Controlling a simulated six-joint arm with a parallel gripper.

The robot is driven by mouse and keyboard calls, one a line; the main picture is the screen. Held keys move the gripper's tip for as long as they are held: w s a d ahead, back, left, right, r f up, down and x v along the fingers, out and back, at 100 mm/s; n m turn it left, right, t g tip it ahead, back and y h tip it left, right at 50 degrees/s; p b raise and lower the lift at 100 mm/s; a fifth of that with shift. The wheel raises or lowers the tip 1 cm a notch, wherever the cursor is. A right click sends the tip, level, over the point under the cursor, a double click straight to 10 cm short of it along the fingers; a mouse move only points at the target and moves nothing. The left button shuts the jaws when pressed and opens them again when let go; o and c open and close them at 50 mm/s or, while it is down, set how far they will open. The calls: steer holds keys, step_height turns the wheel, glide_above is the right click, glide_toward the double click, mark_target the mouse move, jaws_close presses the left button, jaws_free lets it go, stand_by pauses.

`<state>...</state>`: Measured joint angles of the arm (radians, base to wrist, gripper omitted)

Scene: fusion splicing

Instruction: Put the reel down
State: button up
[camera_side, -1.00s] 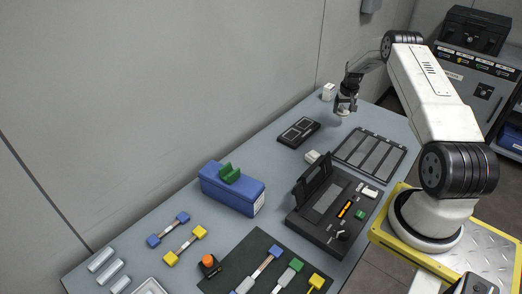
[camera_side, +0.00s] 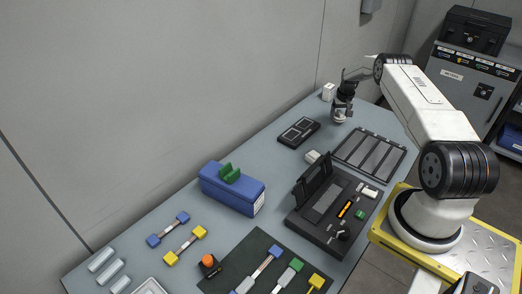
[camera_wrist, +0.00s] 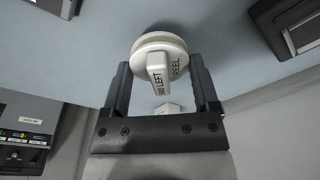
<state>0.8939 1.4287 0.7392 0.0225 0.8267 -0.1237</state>
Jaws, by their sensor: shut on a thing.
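The reel (camera_wrist: 163,46) is a white round spool with a tab and dark lettering that includes "REEL". It sits between the fingertips of my gripper (camera_wrist: 160,72) in the wrist view, and the gripper is shut on it. In the side view my gripper (camera_side: 341,108) points down at the far end of the blue-grey table (camera_side: 290,165). Only a small pale part of the reel shows below the fingers there. I cannot tell whether the reel touches the table.
A small white box (camera_side: 328,92) stands just behind the gripper. The splicer (camera_side: 330,207) is nearer the camera. Bare table surrounds the gripper.

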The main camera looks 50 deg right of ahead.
mark_target(341, 114)
steer(key=shift+f, duration=0.95)
steer(key=shift+f, duration=0.15)
steer(key=o, duration=1.1)
steer(key=shift+s+a+r, duration=0.2)
steer(key=shift+r, duration=1.85)
steer(key=shift+s+a+r, duration=0.2)
steer(key=shift+a+r, duration=0.05)
steer(key=shift+r, duration=1.75)
steer(key=shift+s+a+r, duration=0.2)
steer(key=shift+r, duration=1.85)
